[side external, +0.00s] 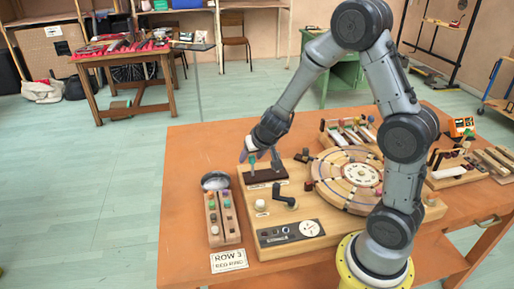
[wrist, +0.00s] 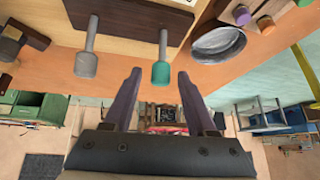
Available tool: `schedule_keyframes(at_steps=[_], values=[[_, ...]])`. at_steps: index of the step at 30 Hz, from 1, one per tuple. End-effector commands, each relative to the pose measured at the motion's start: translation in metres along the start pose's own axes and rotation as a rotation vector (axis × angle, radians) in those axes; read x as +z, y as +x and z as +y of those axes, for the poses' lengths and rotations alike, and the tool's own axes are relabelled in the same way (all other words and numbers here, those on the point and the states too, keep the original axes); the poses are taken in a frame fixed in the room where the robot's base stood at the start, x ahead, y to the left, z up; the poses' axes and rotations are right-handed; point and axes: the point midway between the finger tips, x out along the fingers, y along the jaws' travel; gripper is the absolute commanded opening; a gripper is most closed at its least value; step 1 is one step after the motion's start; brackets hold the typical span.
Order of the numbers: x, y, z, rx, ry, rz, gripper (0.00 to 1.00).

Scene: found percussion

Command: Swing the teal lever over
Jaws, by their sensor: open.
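The teal lever (side external: 252,159) stands on a dark brown block (side external: 265,176) at the far left of the wooden board. A grey lever (side external: 275,158) stands beside it on the same block. In the wrist view the teal lever's knob (wrist: 161,73) lies between the open fingertips of my gripper (wrist: 159,73), with visible space on both sides. The grey lever (wrist: 86,64) is outside the fingers, to the left. In the side view my gripper (side external: 250,154) is right at the teal lever; contact cannot be told.
A metal bowl (side external: 215,181) and a wooden rack (side external: 222,217) with coloured pegs are left of the board. A black crank (side external: 285,202), a white knob (side external: 260,205) and a round wooden disc (side external: 349,180) are nearby. The orange table (side external: 185,160) is bare at far left.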

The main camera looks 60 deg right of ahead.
Motion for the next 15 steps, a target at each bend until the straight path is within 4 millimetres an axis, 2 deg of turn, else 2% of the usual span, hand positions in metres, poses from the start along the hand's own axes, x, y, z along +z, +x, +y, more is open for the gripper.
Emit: schedule_keyframes(at_steps=[15], values=[[-0.001,-0.043,0.000,0.000,-0.001,0.002,0.57]])
